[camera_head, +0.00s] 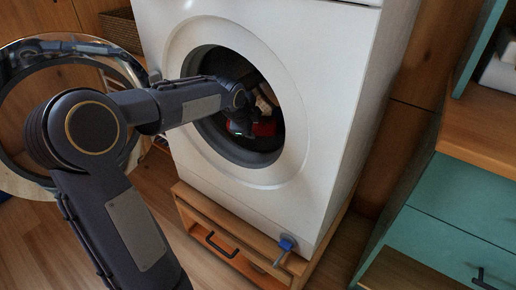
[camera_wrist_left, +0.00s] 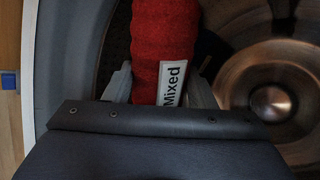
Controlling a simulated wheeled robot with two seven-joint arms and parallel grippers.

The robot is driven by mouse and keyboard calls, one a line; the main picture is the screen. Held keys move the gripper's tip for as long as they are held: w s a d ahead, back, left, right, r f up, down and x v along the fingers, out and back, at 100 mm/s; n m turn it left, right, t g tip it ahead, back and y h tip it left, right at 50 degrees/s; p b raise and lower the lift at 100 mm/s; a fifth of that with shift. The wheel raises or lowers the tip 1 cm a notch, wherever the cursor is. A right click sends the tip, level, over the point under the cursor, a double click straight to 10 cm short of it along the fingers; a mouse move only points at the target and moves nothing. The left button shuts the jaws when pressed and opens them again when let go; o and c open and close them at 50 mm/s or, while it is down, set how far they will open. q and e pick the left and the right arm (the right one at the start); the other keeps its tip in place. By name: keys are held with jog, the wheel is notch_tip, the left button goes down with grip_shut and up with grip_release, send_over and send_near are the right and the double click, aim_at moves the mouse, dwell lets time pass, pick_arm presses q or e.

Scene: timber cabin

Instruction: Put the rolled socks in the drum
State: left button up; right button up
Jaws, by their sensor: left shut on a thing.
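In the head view my left arm reaches through the washer's round opening, and a red part of the socks (camera_head: 264,128) shows at the gripper inside. The drum (camera_wrist_left: 285,65) shows as brownish metal with a round hub at the right of the wrist view. The lower end of the socks is hidden by the gripper body. My right gripper is not in view.
The white washing machine (camera_head: 318,130) stands on a wooden base (camera_head: 187,203) with a drawer. Its round door (camera_head: 22,184) is swung open at the left, beside my arm. A teal cabinet (camera_head: 450,213) stands at the right. The grey rim (camera_wrist_left: 75,50) is close on the gripper's left.

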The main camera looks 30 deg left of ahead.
pick_arm(q)
jog(key=w+f+b, duration=0.1)
jog(key=f, duration=0.4)
jog(key=w+f+b, duration=0.1)
jog(key=f, duration=0.1)
jog(key=shift+w+d+f+b, duration=0.15)
jog(key=shift+w+f+b, duration=0.15)
jog(key=shift+w+b, duration=0.05)
jog(key=shift+w+r+g, duration=0.2)
jog(key=shift+r+g, duration=0.05)
jog(key=shift+g, duration=0.05)
jog(key=g, duration=0.3)
jog(key=shift+w+r+g+p, duration=0.1)
jog(key=shift+w+g+p, duration=0.1)
jog(key=shift+g+p, duration=0.15)
notch_tip(320, 180, down, 2)
jog(key=shift+s+f+b, duration=0.1)
jog(key=shift+s+b, duration=0.05)
jog(key=shift+b, duration=0.45)
jog(key=shift+f, duration=0.35)
jog(key=o, duration=0.7)
jog(key=shift+f, duration=0.1)
